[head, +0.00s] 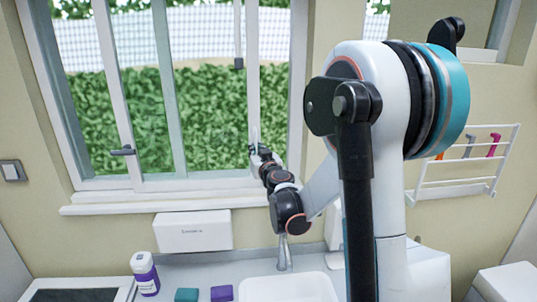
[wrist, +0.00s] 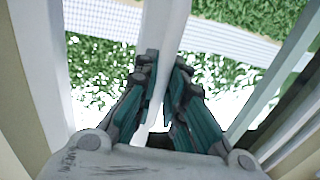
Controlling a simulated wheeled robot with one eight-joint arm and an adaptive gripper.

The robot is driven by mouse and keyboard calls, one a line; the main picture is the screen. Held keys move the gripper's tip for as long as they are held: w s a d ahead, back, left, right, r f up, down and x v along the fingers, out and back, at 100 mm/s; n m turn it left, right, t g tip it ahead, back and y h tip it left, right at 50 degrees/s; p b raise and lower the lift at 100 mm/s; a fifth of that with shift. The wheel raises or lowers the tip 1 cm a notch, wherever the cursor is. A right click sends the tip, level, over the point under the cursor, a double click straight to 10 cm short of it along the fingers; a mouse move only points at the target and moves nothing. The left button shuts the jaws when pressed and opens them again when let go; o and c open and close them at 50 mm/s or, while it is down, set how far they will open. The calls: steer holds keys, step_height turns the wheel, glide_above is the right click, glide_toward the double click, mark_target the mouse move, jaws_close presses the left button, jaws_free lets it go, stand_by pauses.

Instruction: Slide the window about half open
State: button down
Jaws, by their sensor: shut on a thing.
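The window (head: 112,90) has a white frame with several upright bars and a green hedge behind it. A dark handle (head: 122,151) sits on a left upright. My gripper (head: 258,152) is at the right part of the window, low beside a white upright bar (head: 252,75). In the wrist view, a white upright bar (wrist: 165,45) runs between the fingers of my gripper (wrist: 163,80), which are shut on it. The lower end of the bar is partly hidden by the fingers. I cannot tell exactly how far the window stands open.
A white sill (head: 150,203) runs below the window. A white dispenser box (head: 193,231) is under it. A purple-and-white bottle (head: 145,273), a teal block (head: 187,295) and a purple block (head: 221,293) stand near the sink (head: 288,290) and tap (head: 284,253). A rack (head: 462,172) hangs at right.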

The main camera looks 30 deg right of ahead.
steer(key=shift+w+a, duration=0.2)
steer(key=shift+a, duration=0.3)
steer(key=shift+w+a, duration=0.2)
steer(key=shift+a, duration=0.25)
steer(key=c, duration=1.9)
jaws_free()
steer(key=v, duration=1.2)
steer(key=shift+f, duration=0.1)
